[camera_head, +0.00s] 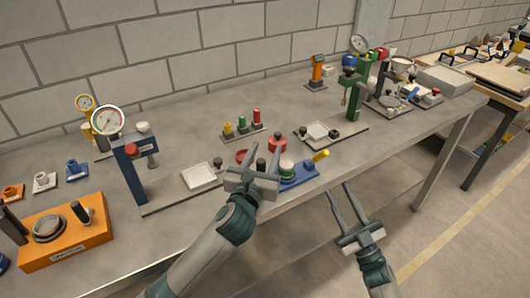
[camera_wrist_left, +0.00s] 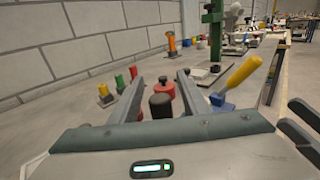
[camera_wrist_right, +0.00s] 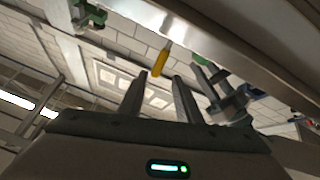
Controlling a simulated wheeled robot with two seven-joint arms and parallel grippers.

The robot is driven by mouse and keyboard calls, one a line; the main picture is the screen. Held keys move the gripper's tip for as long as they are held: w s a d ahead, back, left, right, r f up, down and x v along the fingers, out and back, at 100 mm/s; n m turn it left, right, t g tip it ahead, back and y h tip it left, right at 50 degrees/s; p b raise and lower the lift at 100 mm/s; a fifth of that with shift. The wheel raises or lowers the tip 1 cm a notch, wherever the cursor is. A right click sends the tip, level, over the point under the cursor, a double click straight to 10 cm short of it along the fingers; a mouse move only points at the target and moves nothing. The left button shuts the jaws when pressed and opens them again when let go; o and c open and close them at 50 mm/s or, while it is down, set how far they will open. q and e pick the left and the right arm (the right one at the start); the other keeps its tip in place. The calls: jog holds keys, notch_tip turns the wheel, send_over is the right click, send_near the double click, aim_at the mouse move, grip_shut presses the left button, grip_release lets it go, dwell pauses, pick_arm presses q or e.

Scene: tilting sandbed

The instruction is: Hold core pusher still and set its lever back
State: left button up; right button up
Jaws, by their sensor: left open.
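The core pusher appears to be the blue-based device (camera_head: 297,178) at the bench's front edge, with a green-and-white round part (camera_head: 287,167) and a yellow lever handle (camera_head: 320,156). Its yellow lever slants up to the right in the left wrist view (camera_wrist_left: 243,72). My left gripper (camera_head: 262,148) is open and empty beside its left end; a black-topped post (camera_wrist_left: 160,105) and a red knob show between the fingers in the left wrist view. My right gripper (camera_head: 338,188) is open and empty, off the bench's front edge. A yellow handle shows beyond its fingertips in the right wrist view (camera_wrist_right: 161,60).
A blue press with a gauge (camera_head: 130,165) stands at left, near an orange box (camera_head: 65,232). A stand with green, yellow and red knobs (camera_head: 243,130) is behind, and a green press (camera_head: 354,100) is at right. The floor before the bench is clear.

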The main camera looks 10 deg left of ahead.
pick_arm(q)
grip_shut()
pick_arm(e)
jog(key=shift+o, duration=0.6)
jog(key=w+d+r+m+t+h, duration=0.1)
jog(key=w+d+r+m+h, duration=0.1)
jog(key=w+r+m+h, duration=0.3)
jog(key=s+a+r+m+g+h, duration=0.1)
jog(key=s+a+r+g, duration=0.1)
jog(key=s+a+g, duration=0.2)
jog(key=shift+s+a+h, duration=0.15)
jog(key=shift+a+h, duration=0.1)
jog(key=shift+h, duration=0.15)
